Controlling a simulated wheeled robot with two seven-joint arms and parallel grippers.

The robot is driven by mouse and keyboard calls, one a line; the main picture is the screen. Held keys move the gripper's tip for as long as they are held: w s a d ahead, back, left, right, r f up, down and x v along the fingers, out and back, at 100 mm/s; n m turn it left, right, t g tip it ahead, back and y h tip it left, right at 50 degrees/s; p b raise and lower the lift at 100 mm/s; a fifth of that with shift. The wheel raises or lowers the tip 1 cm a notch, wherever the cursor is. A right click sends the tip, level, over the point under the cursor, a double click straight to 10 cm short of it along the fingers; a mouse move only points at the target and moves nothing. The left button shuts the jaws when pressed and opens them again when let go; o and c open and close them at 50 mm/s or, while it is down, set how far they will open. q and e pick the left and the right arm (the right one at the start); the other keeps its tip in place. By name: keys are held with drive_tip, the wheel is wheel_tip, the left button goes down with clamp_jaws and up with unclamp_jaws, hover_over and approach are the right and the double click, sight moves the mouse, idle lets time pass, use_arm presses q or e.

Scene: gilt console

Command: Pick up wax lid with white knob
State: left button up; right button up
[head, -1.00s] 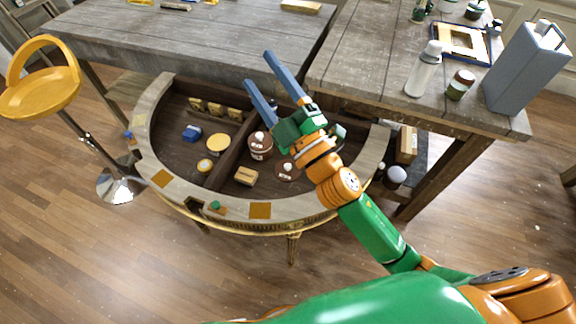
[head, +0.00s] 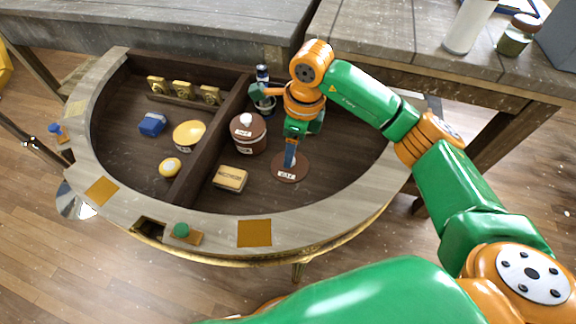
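The flat round brown lid (head: 287,174) with a pale label lies on the dark floor of the console's right compartment. Its white knob is hidden now behind my gripper's fingers. My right gripper (head: 290,158) points down over the middle of this lid, fingers at the knob. The fingers overlap in this view, so whether they grip the knob cannot be told. A brown canister (head: 249,140) with a pale label and a white knob on top stands left of the gripper. My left gripper is not in view.
The half-round console (head: 330,222) has a raised pale rim and a dark divider (head: 208,141). A tan labelled block (head: 231,178) lies left of the lid. A small bottle (head: 263,90) stands behind. The left compartment holds a blue block (head: 152,124) and yellow-topped round pieces (head: 189,135).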

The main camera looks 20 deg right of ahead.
drive_tip(key=f, duration=0.2)
drive_tip(key=w+f, duration=0.1)
drive_tip(key=f, duration=0.1)
drive_tip(key=shift+f, duration=0.4)
drive_tip(key=shift+a, duration=0.1)
clamp_jaws()
